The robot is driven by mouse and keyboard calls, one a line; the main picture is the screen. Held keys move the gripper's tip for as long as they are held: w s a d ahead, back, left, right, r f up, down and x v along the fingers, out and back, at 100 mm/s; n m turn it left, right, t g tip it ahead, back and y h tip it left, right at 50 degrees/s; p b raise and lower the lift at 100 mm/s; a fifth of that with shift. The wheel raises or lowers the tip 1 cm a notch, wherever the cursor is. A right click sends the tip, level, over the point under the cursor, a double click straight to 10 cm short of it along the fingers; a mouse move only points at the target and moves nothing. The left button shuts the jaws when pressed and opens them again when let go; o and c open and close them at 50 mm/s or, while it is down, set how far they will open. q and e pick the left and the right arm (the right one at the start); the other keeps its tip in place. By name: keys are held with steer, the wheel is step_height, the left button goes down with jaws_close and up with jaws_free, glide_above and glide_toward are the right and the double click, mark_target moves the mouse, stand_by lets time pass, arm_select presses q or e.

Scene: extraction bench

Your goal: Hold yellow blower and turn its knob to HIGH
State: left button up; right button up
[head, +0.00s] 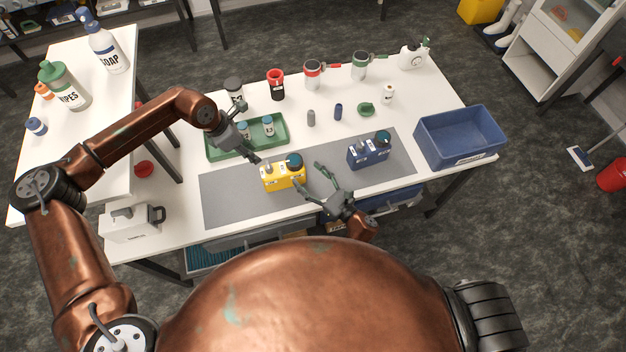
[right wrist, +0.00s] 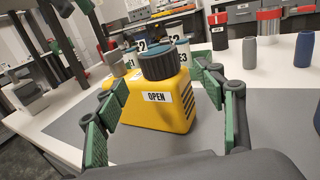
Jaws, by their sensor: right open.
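The yellow blower (head: 283,180) stands upright on the grey mat (head: 235,200). Its dark round knob (head: 294,160) is on top, at its right end. In the right wrist view the blower (right wrist: 168,112) carries an OPEN label below the knob (right wrist: 158,63); I cannot read a knob setting. My right gripper (head: 311,176) is open just right of the blower; in the right wrist view its green-padded fingers (right wrist: 165,112) spread either side of the blower, which looks ungripped. My left gripper (head: 250,138) appears open and empty, above and left of the blower by the green tray.
A blue blower-like unit (head: 368,153) stands right on the mat. The green tray (head: 222,152) with small bottles lies behind left, and a blue bin (head: 460,138) sits at the right end. Several cups and bottles line the back. The mat's left part is clear.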

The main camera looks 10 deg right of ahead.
mark_target(300, 168)
steer(key=x, duration=0.5)
steer(key=shift+w+a, duration=0.2)
steer(key=shift+w, duration=0.05)
steer(key=c, duration=1.6)
arm_select(q)
steer(key=shift+c, duration=0.3)
